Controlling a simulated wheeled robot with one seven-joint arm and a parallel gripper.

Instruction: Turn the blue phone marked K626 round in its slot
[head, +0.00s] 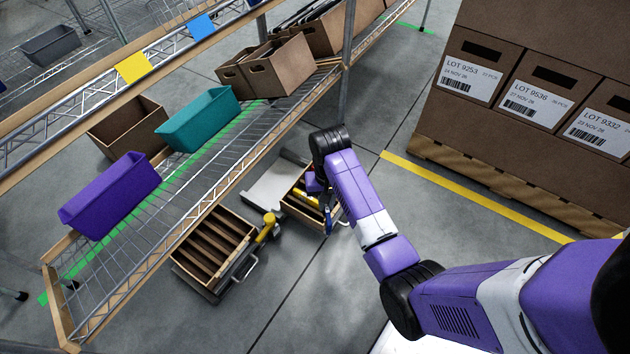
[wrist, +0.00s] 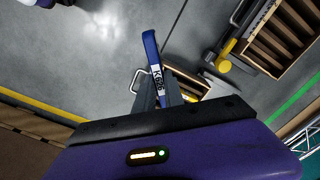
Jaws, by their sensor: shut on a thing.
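The blue phone (wrist: 151,48) shows in the wrist view as a long narrow shape with a white label reading K626. My gripper (wrist: 160,92) is shut on it, with the grey fingers on either side of its lower part. In the head view the phone (head: 328,221) hangs below my gripper (head: 322,197), at the right side of a small slotted carton (head: 296,213). This carton has yellow things inside. Its slots are mostly hidden by my arm, so I cannot tell whether the phone's end is in a slot.
A second carton (head: 205,250) with several dividers stands left of it, by a yellow-ended post (head: 267,227) and a cart handle. A wire rack with purple (head: 110,195) and teal (head: 198,118) bins lies left. Stacked boxes (head: 540,90) stand right. Floor in front is clear.

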